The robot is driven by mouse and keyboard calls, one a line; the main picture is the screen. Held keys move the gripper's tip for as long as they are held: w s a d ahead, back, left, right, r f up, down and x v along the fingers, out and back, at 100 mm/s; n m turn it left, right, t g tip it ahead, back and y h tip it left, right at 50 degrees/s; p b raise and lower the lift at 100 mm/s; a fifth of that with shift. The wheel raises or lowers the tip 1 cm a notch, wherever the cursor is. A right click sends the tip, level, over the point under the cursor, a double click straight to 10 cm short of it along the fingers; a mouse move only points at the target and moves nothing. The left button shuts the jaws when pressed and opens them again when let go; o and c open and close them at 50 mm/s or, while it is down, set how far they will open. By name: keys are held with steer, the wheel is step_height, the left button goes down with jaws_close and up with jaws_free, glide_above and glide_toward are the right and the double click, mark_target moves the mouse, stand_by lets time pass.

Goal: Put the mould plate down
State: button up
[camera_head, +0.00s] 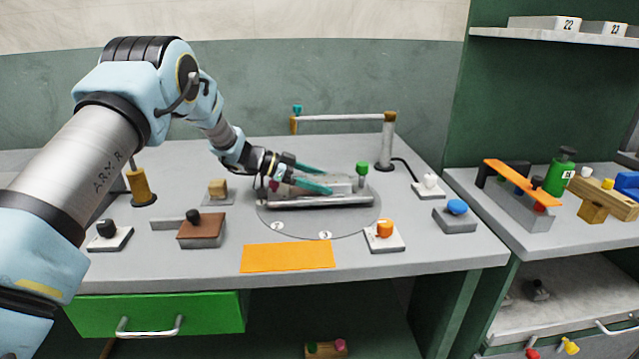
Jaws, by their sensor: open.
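A grey metal plate (330,202), which looks like the mould plate, lies on the round grey disc (300,228) in the middle of the bench. A green knob (362,168) stands up at its right end. My gripper (328,179) is over the plate, pointing right. Its two teal fingers are spread apart with nothing seen between them. The fingers hide part of the plate's back and left side. I cannot tell whether they touch it.
An orange mat (288,257) lies at the bench's front. A brown-topped block (201,229), an orange-knob switch (384,234) and a blue-button box (455,215) stand around the disc. A horizontal bar (340,118) on posts stands behind. The green drawer (155,313) is below.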

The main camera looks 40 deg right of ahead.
steer(key=shift+r, duration=0.1)
jaws_close()
stand_by(0.6)
